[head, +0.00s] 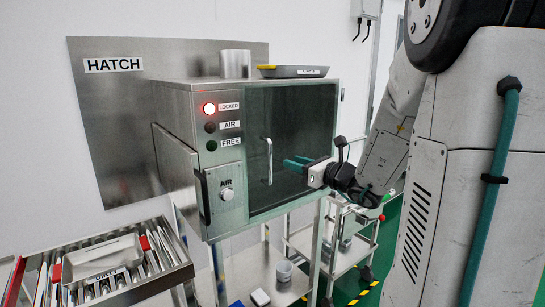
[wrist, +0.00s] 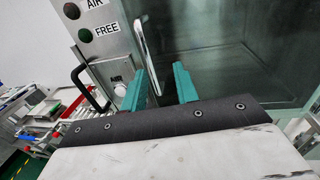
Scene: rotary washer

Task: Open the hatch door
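The hatch door (head: 300,120) is a dark glass panel in a steel frame, shut on the front of the steel hatch box (head: 178,100). Its vertical metal handle (head: 268,160) is on the door's left side. My gripper (head: 293,164) has teal fingers, open and empty, just right of the handle in the head view. In the wrist view, the handle (wrist: 146,38) stands ahead of my left finger, and the fingers (wrist: 160,82) are apart with dark glass behind. I cannot tell the exact gap to the handle.
The red LOCKED light (head: 209,108) is lit; the AIR and FREE lights are dark. An AIR knob (head: 227,194) is left of the door. A dark tray (head: 293,71) lies on top. A steel cart (head: 340,245) stands below right, and a rack (head: 165,262) at lower left.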

